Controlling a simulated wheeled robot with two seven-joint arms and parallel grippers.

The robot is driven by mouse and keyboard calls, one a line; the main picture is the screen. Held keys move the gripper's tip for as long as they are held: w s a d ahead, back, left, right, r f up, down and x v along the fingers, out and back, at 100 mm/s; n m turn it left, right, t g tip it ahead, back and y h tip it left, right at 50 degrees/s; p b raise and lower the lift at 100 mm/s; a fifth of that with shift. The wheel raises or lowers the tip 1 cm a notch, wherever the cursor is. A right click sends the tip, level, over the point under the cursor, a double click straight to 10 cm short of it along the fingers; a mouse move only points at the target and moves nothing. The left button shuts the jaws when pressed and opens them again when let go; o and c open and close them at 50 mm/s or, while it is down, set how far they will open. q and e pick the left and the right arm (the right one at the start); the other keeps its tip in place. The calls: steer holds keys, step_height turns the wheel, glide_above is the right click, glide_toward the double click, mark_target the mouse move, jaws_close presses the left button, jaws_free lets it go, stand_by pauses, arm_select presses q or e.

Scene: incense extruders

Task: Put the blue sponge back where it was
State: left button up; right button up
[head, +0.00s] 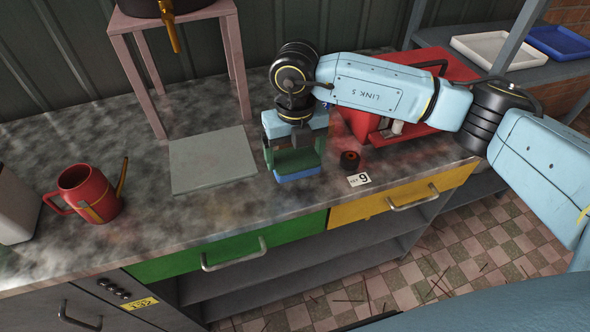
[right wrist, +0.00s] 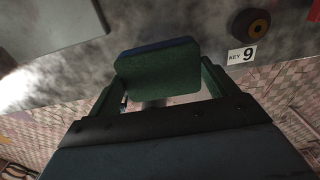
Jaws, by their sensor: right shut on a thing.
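The blue sponge (head: 298,175) has a green side and is held at the front of the counter in the head view. It also shows in the right wrist view (right wrist: 157,70), mostly its green face with a blue edge at the top. My right gripper (head: 293,157) points down with its green fingers shut on the sponge. In the right wrist view the fingers are on either side of it. I cannot tell whether the sponge touches the counter. My left gripper is not in view.
A grey slab (head: 212,160) lies left of the sponge. A dark round knob (head: 349,160) and a "KEY 9" tag (head: 359,180) lie to its right, before a red machine (head: 440,65). The counter between mug and slab is clear.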

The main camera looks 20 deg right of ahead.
mark_target(295, 170)
step_height(295, 170, down, 5)
steer(key=shift+f, duration=0.15)
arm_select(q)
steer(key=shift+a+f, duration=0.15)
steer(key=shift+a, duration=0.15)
arm_select(e)
steer(key=shift+f+b, duration=0.15)
steer(key=shift+b, duration=0.15)
steer(key=o, duration=0.7)
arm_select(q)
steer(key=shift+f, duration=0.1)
